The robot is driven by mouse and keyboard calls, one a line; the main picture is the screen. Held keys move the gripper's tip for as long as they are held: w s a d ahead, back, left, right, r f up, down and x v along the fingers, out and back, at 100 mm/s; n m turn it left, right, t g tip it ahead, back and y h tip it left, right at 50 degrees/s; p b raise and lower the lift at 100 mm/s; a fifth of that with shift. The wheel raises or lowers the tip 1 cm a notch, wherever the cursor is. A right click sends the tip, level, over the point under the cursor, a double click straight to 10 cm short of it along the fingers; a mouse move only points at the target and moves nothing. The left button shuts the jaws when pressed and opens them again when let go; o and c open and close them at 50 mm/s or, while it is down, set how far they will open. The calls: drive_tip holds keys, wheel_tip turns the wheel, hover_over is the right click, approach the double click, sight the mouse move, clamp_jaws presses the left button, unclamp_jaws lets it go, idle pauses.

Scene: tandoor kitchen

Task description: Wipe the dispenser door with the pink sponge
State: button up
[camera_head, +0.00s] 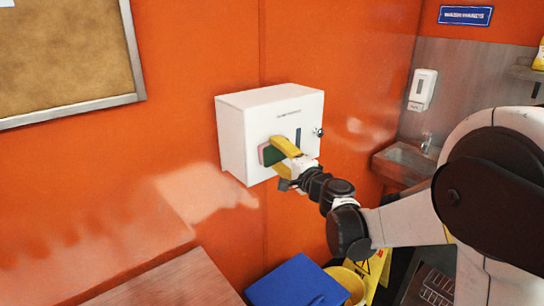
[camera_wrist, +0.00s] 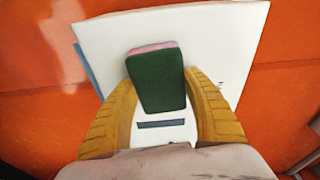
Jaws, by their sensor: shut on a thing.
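The white dispenser (camera_head: 240,149) is a box mounted on the orange wall, with a dark slot and a small round lock on its front door (camera_head: 258,117). My gripper (camera_head: 276,154) is in front of the door with its yellow fingers shut on the sponge (camera_head: 264,155). In the wrist view the sponge (camera_wrist: 156,82) shows a dark green near side and a pink far side facing the white door (camera_wrist: 215,45). The pink side is at or very close to the door; I cannot tell whether it touches. The fingers hide part of the sponge and door.
A cork board (camera_head: 65,55) hangs at upper left. A soap dispenser (camera_head: 422,90) and sink (camera_head: 405,160) are at right. Below stand a wooden table (camera_head: 170,285), a blue-lidded bin (camera_head: 298,284), a yellow bucket (camera_head: 348,281) and a yellow floor sign (camera_head: 377,268).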

sight(261, 156)
drive_tip(key=w+d, duration=0.1)
drive_tip(key=d, duration=0.1)
drive_tip(key=w+d, duration=0.2)
drive_tip(key=shift+d+b, duration=0.1)
drive_tip(key=shift+b, duration=0.25)
drive_tip(key=shift+s+a, duration=1)
drive_tip(key=shift+a, duration=0.4)
drive_tip(key=shift+s+a, duration=0.95)
drive_tip(key=shift+a, duration=0.45)
drive_tip(key=shift+s+a, duration=1)
drive_tip(key=shift+a, duration=0.4)
drive_tip(key=shift+w+d+b, duration=0.25)
drive_tip(key=shift+w+d, duration=0.4)
drive_tip(key=shift+d, duration=0.25)
drive_tip(key=shift+w+d+b, duration=0.2)
drive_tip(key=shift+w+d, duration=0.45)
drive_tip(key=shift+d, duration=0.25)
drive_tip(key=shift+w+d+b, duration=0.25)
drive_tip(key=shift+w+d, duration=0.4)
drive_tip(key=shift+d, duration=0.25)
drive_tip(key=shift+s+a, duration=0.65)
drive_tip(key=shift+a, duration=0.25)
drive_tip(key=shift+s+a, duration=0.6)
drive_tip(key=shift+a, duration=0.3)
drive_tip(key=shift+s+a, duration=0.65)
drive_tip(key=shift+a, duration=0.25)
drive_tip(key=shift+d, duration=0.1)
